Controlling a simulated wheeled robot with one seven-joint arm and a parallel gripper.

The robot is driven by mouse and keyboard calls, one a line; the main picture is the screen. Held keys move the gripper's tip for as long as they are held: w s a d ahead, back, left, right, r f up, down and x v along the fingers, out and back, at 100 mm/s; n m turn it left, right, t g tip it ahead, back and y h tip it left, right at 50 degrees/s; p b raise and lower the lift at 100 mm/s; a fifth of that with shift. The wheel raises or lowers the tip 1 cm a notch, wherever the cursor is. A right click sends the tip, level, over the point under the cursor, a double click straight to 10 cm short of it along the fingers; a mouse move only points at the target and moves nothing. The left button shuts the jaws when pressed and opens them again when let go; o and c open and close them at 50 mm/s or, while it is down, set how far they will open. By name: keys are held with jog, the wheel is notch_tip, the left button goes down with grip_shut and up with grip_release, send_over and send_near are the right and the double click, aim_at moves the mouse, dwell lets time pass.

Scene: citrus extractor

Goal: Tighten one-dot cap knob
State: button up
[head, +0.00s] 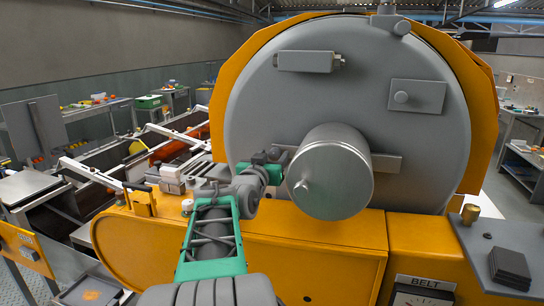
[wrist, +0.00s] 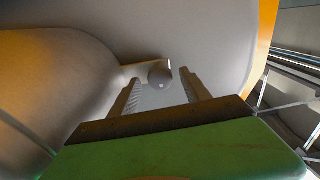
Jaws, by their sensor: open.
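A round grey knob (wrist: 160,73) on a light plate shows in the wrist view, against the grey machine face. It has a small pale spot, but I cannot tell whether this is the dot mark. My gripper (wrist: 158,80) is open, with one finger on each side of the knob in the picture. A gap shows on both sides, and I cannot tell how deep the fingers reach. In the head view my gripper (head: 282,160) is at the left of the projecting metal cylinder (head: 340,165), close to the face; that knob is hidden there.
The large round grey face (head: 260,100) has an orange rim. Another knob (head: 401,97) sits on a plate at upper right, and a block (head: 306,62) at upper left. The cylinder stands close to my gripper. An orange housing (head: 320,240) lies below.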

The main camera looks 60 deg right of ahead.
grip_shut()
dwell(0.5)
jog(key=shift+f+b, duration=0.2)
jog(key=shift+b, duration=0.45)
